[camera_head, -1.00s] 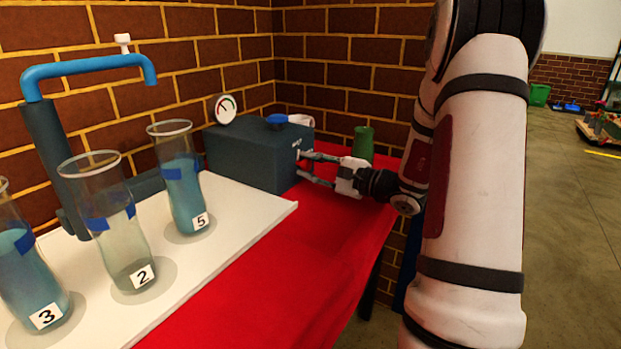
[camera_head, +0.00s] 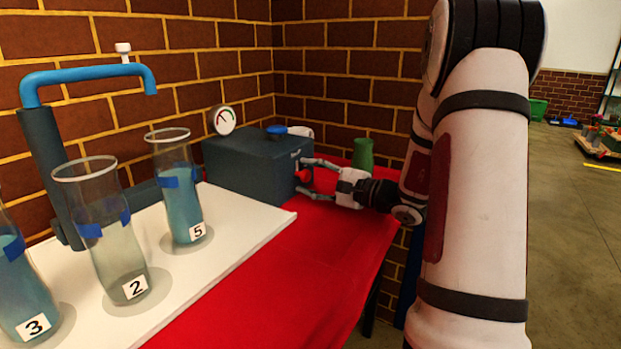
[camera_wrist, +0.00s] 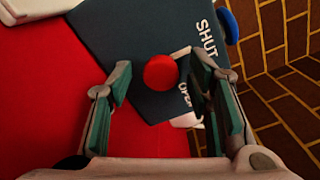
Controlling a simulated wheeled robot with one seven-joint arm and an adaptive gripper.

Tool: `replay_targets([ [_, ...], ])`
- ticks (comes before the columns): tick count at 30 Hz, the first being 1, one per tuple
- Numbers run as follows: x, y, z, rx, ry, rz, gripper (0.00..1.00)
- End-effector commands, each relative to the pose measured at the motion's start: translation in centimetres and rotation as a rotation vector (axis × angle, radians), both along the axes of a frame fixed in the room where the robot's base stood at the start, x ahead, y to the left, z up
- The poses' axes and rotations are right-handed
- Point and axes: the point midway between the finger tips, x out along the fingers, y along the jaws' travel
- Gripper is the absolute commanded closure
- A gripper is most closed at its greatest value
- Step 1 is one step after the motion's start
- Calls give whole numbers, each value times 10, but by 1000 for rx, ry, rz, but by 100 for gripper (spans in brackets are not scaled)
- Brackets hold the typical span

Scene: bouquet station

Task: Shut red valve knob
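The red valve knob (camera_wrist: 161,71) is round and sits on the dark blue-grey box (camera_wrist: 130,35). White lettering SHUT (camera_wrist: 207,39) and OPEN (camera_wrist: 185,95) is on the box face to the knob's right; a finger partly covers OPEN. In the head view the knob (camera_head: 303,176) shows small at the box's (camera_head: 245,165) right side. My gripper (camera_head: 308,178) is open, with one finger on each side of the knob. In the wrist view there is a gap between the left finger and the knob; contact on the right cannot be told.
The box stands on a red-covered table (camera_head: 270,285) near brick walls. A gauge (camera_head: 224,121) and a blue cap (camera_head: 276,130) are at its top. A green vase (camera_head: 362,155) stands behind my gripper. Numbered glass vases, including vase 5 (camera_head: 178,205), stand on a white board (camera_head: 240,225).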

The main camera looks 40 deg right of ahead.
Motion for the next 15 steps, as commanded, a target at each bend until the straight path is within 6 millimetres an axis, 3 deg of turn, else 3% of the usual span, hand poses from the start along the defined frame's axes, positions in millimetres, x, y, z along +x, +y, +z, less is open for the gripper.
replay_targets([
  [8, -2, -1, 0, 0, -1, 0, 54],
  [15, -31, -12, 0, 1, 0, -4, 54],
])
